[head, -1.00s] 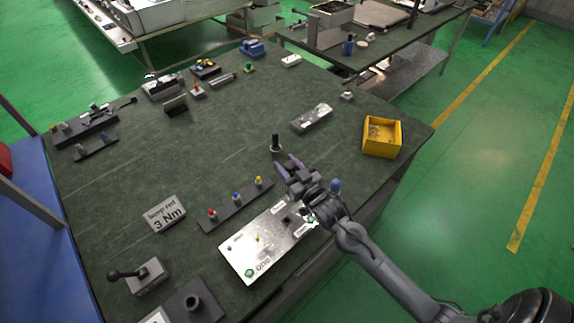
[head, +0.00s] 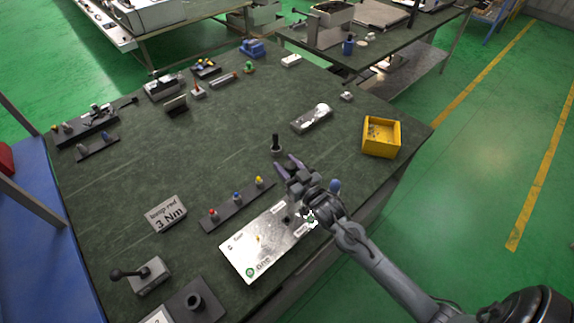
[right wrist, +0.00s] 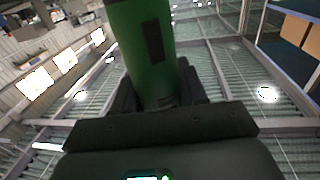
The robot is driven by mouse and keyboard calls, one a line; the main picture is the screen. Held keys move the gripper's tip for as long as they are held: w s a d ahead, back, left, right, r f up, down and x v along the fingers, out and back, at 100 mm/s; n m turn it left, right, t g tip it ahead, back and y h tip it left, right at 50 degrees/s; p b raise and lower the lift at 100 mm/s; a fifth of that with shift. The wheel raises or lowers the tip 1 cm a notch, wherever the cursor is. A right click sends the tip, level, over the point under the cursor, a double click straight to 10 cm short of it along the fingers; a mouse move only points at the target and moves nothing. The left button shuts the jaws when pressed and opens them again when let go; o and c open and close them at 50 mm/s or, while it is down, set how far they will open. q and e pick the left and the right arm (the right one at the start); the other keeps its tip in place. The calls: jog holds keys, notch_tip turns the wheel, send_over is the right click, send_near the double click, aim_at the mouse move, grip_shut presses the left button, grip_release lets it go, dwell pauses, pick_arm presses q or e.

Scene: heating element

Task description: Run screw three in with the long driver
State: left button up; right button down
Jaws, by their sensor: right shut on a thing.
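A white panel (head: 262,252) with labels, a green mark and a small yellow-tipped piece lies near the table's front edge. My right gripper (head: 290,169) is over the table just beyond the panel's far right end. In the right wrist view it is shut on a green cylindrical handle (right wrist: 139,45) with a dark patch; its working end is out of that picture. In the head view the held thing is mostly hidden, so I cannot tell which driver it is. A dark upright post (head: 276,143) stands just beyond the fingers. My left gripper is not in view.
A dark strip (head: 224,214) with red, blue and yellow-topped pieces lies left of the panel. A grey sign (head: 166,214) reads 3 Nm. The table's middle is clear.

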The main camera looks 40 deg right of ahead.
jog(key=shift+f, duration=0.25)
dwell(0.5)
jog(key=shift+f, duration=0.3)
dwell(0.4)
jog(key=shift+f, duration=0.25)
dwell(0.7)
jog(key=shift+r, duration=0.1)
jog(key=shift+r+p, duration=0.4)
jog(key=shift+p, duration=0.05)
notch_tip(320, 180, up, 4)
jog(key=p, duration=0.4)
jog(key=shift+r, duration=0.15)
